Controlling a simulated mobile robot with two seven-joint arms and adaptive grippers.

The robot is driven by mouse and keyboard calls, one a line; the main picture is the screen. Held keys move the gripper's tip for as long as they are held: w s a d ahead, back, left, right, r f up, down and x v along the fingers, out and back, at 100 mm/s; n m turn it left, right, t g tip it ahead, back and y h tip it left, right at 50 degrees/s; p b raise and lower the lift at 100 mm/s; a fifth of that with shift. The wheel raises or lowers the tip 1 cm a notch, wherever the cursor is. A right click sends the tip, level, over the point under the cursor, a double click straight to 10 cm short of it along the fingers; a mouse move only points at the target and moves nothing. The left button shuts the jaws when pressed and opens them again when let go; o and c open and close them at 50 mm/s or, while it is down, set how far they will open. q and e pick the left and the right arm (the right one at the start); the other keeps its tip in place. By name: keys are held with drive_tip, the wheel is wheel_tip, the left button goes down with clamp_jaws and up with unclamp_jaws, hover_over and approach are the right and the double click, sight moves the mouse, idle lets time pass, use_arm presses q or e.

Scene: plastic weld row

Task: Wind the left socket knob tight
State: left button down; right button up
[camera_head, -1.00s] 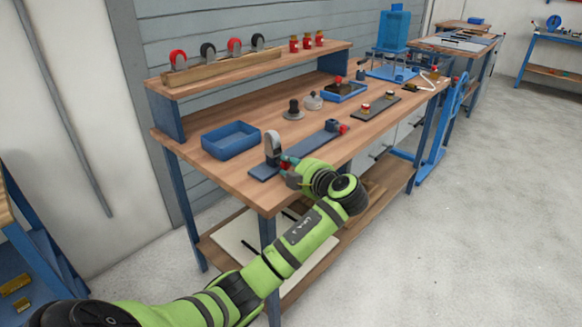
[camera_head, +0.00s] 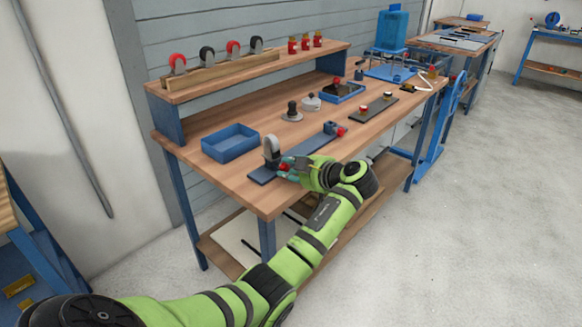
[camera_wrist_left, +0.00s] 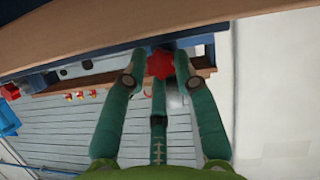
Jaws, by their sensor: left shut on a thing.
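A long grey-blue plate (camera_head: 309,147) lies along the front of the wooden bench. The left socket, an upright grey piece (camera_head: 270,152), stands at its left end, with a red knob (camera_wrist_left: 160,63) on the side facing my arm. My left gripper (camera_head: 285,168) has its teal fingers around this knob and is shut on it. In the left wrist view the red knob shows between the fingertips. Another socket (camera_head: 329,128) with a red knob (camera_head: 340,131) is at the plate's right end. My right gripper is not in view.
A blue tray (camera_head: 230,147) stands behind the left socket. Two small grey pieces, a dark strip (camera_head: 375,109) and a small blue tray (camera_head: 342,95) lie farther back. A shelf (camera_head: 262,72) with casters and red jars runs along the wall.

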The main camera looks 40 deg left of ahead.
use_arm(q)
drive_tip(key=shift+s+f+g, duration=0.1)
drive_tip(key=shift+g, duration=0.2)
idle(0.4)
drive_tip(key=c, duration=1.3)
unclamp_jaws()
drive_tip(key=shift+a, duration=0.1)
drive_tip(key=shift+o, duration=0.2)
drive_tip(key=v, duration=1.2)
